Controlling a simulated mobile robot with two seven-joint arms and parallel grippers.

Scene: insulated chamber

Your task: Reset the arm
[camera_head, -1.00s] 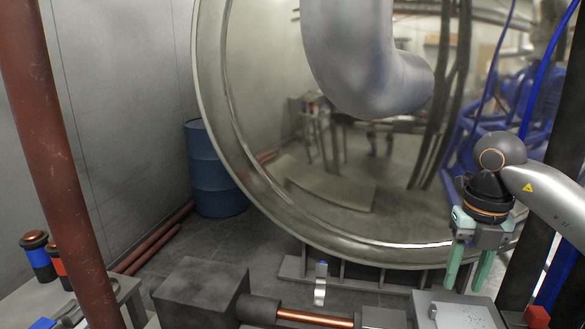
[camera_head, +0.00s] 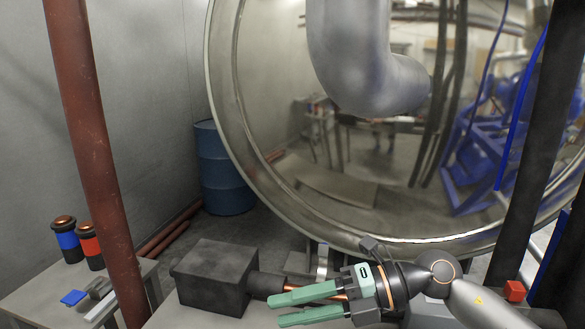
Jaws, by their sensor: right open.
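My right gripper (camera_head: 306,304) is at the bottom middle of the head view, its arm coming in from the lower right. Its two green fingers point left, lie roughly parallel with a gap between them, and hold nothing. The fingers are in front of the copper rod and beside the dark grey block (camera_head: 214,276). My right arm hides part of the bench surface behind it. My left gripper is not in view.
A large polished round chamber door (camera_head: 330,195) with a thick grey pipe (camera_head: 360,60) fills the back. A rust-red post (camera_head: 92,150) stands at left, near a side table (camera_head: 40,290) with two capped cylinders. A blue barrel (camera_head: 224,170) stands behind. A dark post (camera_head: 530,130) rises at right.

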